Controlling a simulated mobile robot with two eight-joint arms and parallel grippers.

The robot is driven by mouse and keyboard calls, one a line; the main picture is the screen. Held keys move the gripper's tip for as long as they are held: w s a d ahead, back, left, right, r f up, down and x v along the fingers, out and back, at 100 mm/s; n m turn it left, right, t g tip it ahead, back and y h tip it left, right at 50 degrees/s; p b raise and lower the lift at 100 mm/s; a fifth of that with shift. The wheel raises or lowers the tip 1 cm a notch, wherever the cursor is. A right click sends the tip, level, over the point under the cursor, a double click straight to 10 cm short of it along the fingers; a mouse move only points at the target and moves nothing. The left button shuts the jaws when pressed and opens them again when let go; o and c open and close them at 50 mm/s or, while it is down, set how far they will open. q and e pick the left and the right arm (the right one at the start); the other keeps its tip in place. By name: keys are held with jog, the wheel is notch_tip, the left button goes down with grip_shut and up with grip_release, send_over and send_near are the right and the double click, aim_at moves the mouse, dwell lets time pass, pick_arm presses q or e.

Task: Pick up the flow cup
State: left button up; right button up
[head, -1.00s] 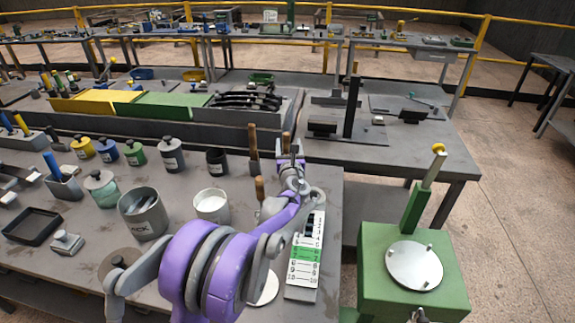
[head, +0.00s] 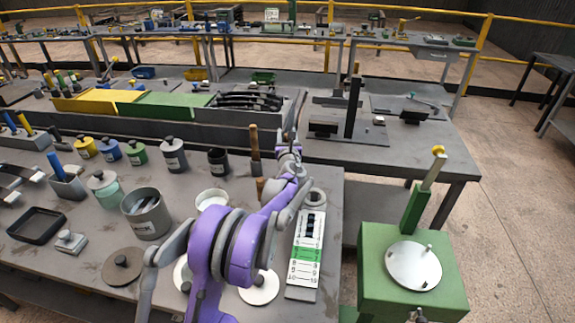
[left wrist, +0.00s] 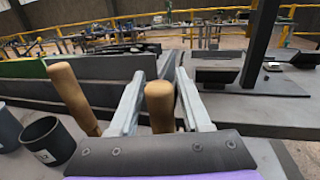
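No item is clearly marked as the flow cup. A small grey round cup-like piece (head: 315,198) with an open top stands at the table's right edge, just right of my left wrist. A dark open cup with a white label (head: 217,160) stands left of the gripper; it also shows in the left wrist view (left wrist: 48,143). My left gripper (head: 291,140) is open above the table's far right part. In the left wrist view its fingers (left wrist: 160,98) are spread, with a wooden handle (left wrist: 160,106) showing between them. I cannot tell its depth. My right gripper is not in view.
Another wooden handle (head: 254,140) stands upright left of the gripper. A white pot (head: 212,198), a grey can (head: 146,214) and several lidded jars stand further left. A numbered gauge (head: 305,250) lies by the right edge. A green machine (head: 410,280) stands beyond it.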

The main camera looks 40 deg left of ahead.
pick_arm(q)
grip_shut()
jog(key=shift+r, duration=0.1)
